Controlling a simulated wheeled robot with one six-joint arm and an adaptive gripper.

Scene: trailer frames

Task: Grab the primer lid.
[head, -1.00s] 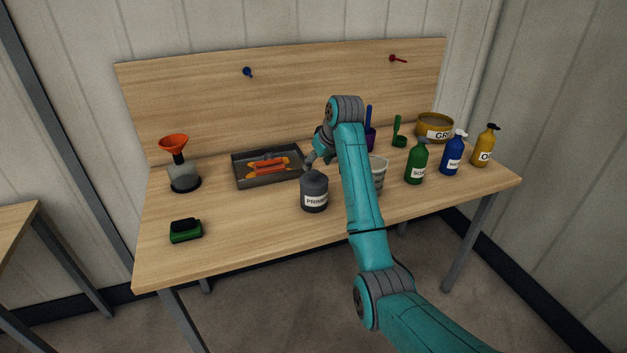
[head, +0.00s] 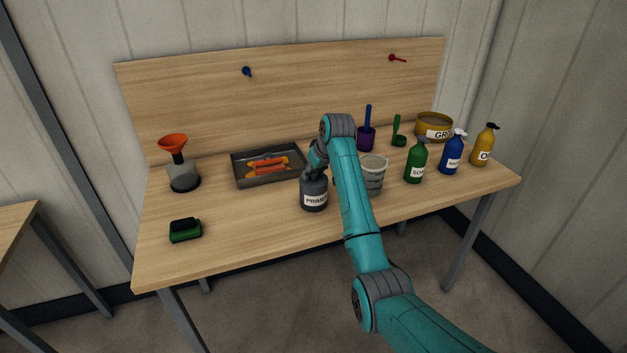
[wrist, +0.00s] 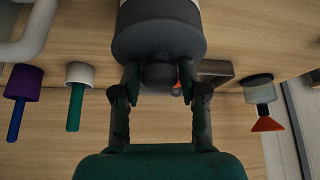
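The dark grey primer jar (head: 314,196) stands upright on the workbench, its white label facing me. In the wrist view its dark lid (wrist: 160,46) fills the top middle, with a round knob (wrist: 159,76) standing out from it. My gripper (head: 315,173) is right over the jar in the head view, and the arm comes in from the right. In the wrist view the fingers of my gripper (wrist: 159,79) are apart, one on each side of the knob. I cannot tell whether they touch it. The lid is mostly hidden by the gripper in the head view.
A grey tray (head: 239,179) with orange items lies behind the jar to the left. A clear cup (head: 374,176) stands close to the right, by my arm. Several bottles, including a green one (head: 416,163), stand farther right. The front left of the bench is mostly clear.

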